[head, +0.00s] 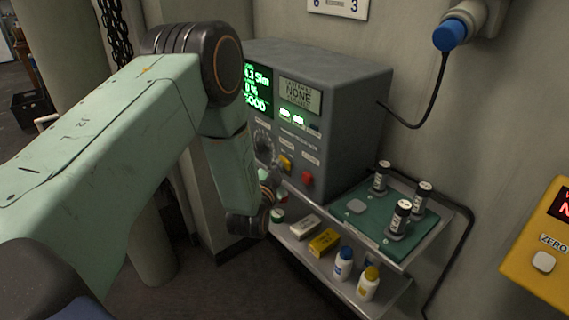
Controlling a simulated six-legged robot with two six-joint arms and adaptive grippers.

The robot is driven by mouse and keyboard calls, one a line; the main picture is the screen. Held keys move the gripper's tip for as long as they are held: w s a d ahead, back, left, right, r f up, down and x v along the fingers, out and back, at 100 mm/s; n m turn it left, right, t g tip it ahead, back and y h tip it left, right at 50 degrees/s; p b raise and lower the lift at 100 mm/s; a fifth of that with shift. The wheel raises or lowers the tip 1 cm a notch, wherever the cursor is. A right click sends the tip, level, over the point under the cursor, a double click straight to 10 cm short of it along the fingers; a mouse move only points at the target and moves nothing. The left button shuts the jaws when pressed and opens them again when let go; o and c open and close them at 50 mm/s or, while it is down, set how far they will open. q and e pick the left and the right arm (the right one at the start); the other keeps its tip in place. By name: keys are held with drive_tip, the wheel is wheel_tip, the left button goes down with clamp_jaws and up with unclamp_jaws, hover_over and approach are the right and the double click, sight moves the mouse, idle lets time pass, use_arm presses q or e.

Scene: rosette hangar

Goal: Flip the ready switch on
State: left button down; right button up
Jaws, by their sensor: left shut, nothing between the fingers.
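A grey console (345,122) stands on the upper shelf against the wall. Its front has a green-lit screen (257,90), a grey display reading NONE (299,95), lit green indicators (291,116), a round dial (263,143), a yellow control (286,163) and a red control (307,178). The small labels are unreadable, so I cannot tell which control is the ready switch; part of the lower left panel is hidden by my arm. My left gripper (273,180) is shut and empty, close to the panel's lower left, below the yellow control. I cannot tell whether it touches. My right gripper is not in view.
A green tray (355,226) with several dark vials sits on the upper shelf. The lower shelf holds a yellow box (324,242), a white box (305,226) and bottles (343,263). A yellow unit marked ZERO (531,262) is at right. A blue-ended cable fitting (451,35) hangs above.

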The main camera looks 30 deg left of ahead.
use_arm(q)
drive_tip(key=shift+w+d+r, duration=0.25)
drive_tip(key=shift+w+r, duration=0.15)
drive_tip(key=shift+r, duration=0.05)
idle(0.5)
drive_tip(key=shift+s+a, duration=0.1)
drive_tip(key=shift+a, duration=0.15)
drive_tip(key=shift+s+a+f, duration=0.1)
drive_tip(key=shift+s, duration=0.05)
drive_tip(key=shift+s+a, duration=0.1)
drive_tip(key=shift+s, duration=0.05)
drive_tip(key=s+p, duration=0.1)
drive_tip(key=s+a+p, duration=0.1)
drive_tip(key=s, duration=0.1)
drive_tip(key=s+a+p, duration=0.1)
drive_tip(key=shift+s+a+f, duration=0.15)
drive_tip(key=shift+a+f, duration=0.05)
drive_tip(key=shift+f, duration=0.05)
